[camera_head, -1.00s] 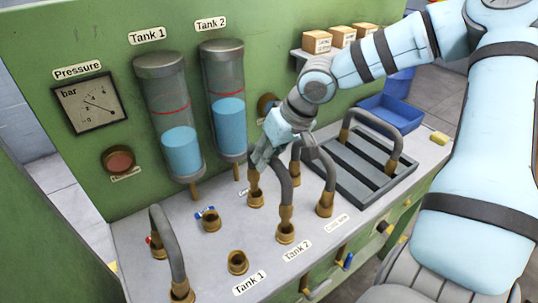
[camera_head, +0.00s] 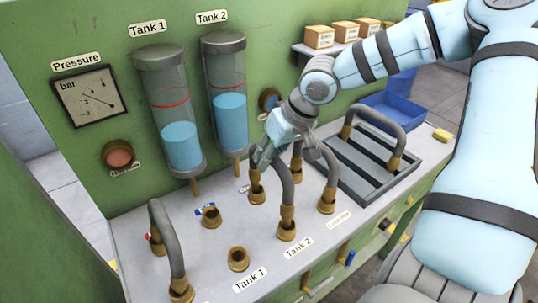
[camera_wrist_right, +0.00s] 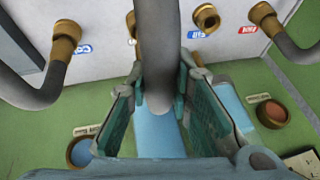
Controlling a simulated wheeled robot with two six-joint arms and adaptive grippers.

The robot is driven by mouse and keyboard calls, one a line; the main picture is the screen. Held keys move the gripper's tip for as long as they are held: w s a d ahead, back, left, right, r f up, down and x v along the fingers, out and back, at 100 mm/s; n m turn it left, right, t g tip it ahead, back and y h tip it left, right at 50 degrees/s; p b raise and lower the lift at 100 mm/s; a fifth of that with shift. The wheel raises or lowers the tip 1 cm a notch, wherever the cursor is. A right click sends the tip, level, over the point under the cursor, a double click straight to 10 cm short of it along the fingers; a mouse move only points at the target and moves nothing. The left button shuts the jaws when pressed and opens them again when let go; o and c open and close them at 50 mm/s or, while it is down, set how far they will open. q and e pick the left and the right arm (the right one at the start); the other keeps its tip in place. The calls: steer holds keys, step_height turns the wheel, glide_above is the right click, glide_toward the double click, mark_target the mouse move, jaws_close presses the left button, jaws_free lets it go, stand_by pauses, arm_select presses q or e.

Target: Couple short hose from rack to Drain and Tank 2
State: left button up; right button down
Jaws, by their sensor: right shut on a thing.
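My right gripper (camera_head: 272,152) is shut on the grey short hose (camera_head: 285,178) near the top of its arch. In the right wrist view the hose (camera_wrist_right: 156,60) runs up between the fingers (camera_wrist_right: 157,100). Its front brass end (camera_head: 287,216) sits on the fitting by the Tank 2 label (camera_head: 298,247). Below the gripper, a brass fitting (camera_head: 257,195) stands in the back row; I cannot tell whether the hose's other end is fully seated there. A label beside it is mostly hidden, so I cannot read Drain. My left gripper is not in view.
Another short hose (camera_head: 383,120) stands on the grey rack (camera_head: 362,190) at right. Hoses stand at left (camera_head: 165,235) and just right of the gripper (camera_head: 329,170). The Tank 1 fitting (camera_head: 238,259) and a blue-labelled fitting (camera_head: 211,217) are bare. Two glass tanks (camera_head: 183,145) hang behind.

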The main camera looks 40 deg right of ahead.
steer(key=shift+f+b, duration=1.15)
steer(key=shift+f, duration=0.15)
steer(key=c, duration=1.4)
jaws_free()
steer(key=shift+o, duration=0.2)
steer(key=shift+r, duration=0.1)
steer(key=v, duration=1.1)
steer(key=shift+s+r, duration=0.15)
steer(key=shift+r, duration=0.25)
